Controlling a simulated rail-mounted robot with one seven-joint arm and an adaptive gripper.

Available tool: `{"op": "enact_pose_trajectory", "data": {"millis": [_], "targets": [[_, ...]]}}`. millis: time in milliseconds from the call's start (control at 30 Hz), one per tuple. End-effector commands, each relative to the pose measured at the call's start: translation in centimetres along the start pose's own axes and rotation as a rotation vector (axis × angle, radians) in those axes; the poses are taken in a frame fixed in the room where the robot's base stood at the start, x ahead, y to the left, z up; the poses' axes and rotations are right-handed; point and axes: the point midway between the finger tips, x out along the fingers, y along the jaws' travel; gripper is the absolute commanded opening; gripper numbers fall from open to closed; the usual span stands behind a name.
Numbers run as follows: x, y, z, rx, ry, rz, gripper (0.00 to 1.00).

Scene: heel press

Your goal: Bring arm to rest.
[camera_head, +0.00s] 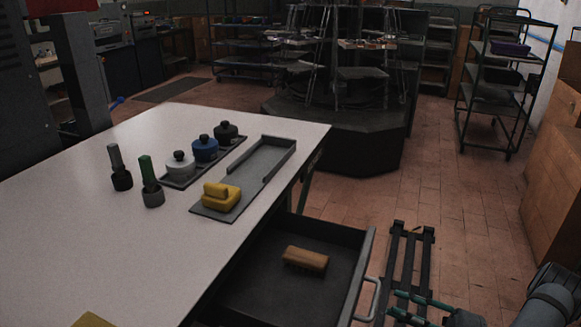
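My gripper (399,303) is at the bottom right edge, beside the open drawer's handle, with teal-marked fingers pointing left. The two fingers look apart with nothing between them; its body is partly cut off by the frame. My grey arm (548,302) shows in the bottom right corner. The dark drawer (270,296) stands open under the table, with a tan block-like brush (305,259) lying in it. No contact between my gripper and any object can be made out.
The white table (95,235) carries a grey channel tray (281,154) with a yellow block (221,197) at its near end. Three knobbed pots, white (180,165), blue (205,149) and black (227,132), stand on a strip. Two handled tools (119,168) stand left. Boxes (555,195) line the right.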

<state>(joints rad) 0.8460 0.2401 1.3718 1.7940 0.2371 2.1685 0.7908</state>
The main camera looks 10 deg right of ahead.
Motion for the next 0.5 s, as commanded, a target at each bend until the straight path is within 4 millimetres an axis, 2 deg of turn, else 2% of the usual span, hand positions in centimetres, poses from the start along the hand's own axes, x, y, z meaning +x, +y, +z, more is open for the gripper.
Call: {"op": "enact_pose_trajectory", "data": {"millis": [100, 233, 400, 500], "targets": [[2.5, 0.0, -0.1, 0.001, 0.003, 0.0, 0.33], [4.6, 0.0, 0.0, 0.002, 0.002, 0.001, 0.33], [6.4, 0.0, 0.0, 0.0, 0.0, -0.001, 0.33], [6.7, 0.0, 0.1, -0.001, -0.006, -0.001, 0.33]]}}
